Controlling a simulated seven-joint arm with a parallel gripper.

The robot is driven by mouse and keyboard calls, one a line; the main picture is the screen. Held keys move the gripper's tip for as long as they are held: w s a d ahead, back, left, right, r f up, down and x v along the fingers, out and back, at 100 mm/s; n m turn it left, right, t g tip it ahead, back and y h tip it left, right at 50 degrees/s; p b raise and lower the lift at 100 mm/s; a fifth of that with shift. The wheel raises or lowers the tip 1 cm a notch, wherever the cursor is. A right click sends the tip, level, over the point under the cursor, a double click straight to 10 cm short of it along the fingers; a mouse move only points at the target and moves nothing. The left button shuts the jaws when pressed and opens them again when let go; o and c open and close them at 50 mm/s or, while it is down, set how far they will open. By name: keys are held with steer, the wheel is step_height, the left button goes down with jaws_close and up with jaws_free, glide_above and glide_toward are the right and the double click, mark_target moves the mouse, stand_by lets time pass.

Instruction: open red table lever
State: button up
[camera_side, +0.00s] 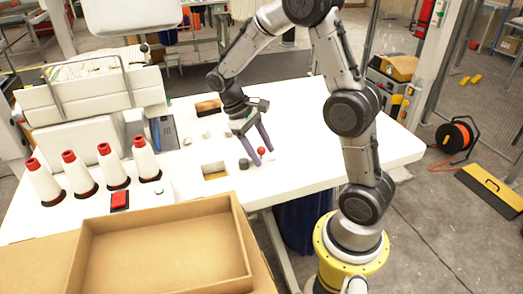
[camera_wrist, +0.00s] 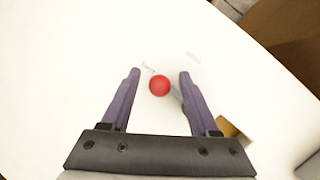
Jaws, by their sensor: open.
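The red table lever shows as a small red ball knob (camera_side: 261,151) on the white table, near its front edge. In the wrist view the red knob (camera_wrist: 159,85) lies between the two purple fingers, nearer their tips, with a gap on each side. My gripper (camera_side: 264,158) is open and points down at the knob; it also shows in the wrist view (camera_wrist: 159,72). I cannot tell how far the fingertips are above the table. The lever's shaft is mostly hidden under the knob.
A small dark knob (camera_side: 244,164) stands left of the lever, beside a rectangular opening (camera_side: 215,171) in the table. An open cardboard box (camera_side: 165,250) is at the front left. Several white cones with red tops (camera_side: 108,165) and a red button (camera_side: 119,201) stand left.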

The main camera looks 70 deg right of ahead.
jaws_close()
stand_by(0.3)
stand_by(1.2)
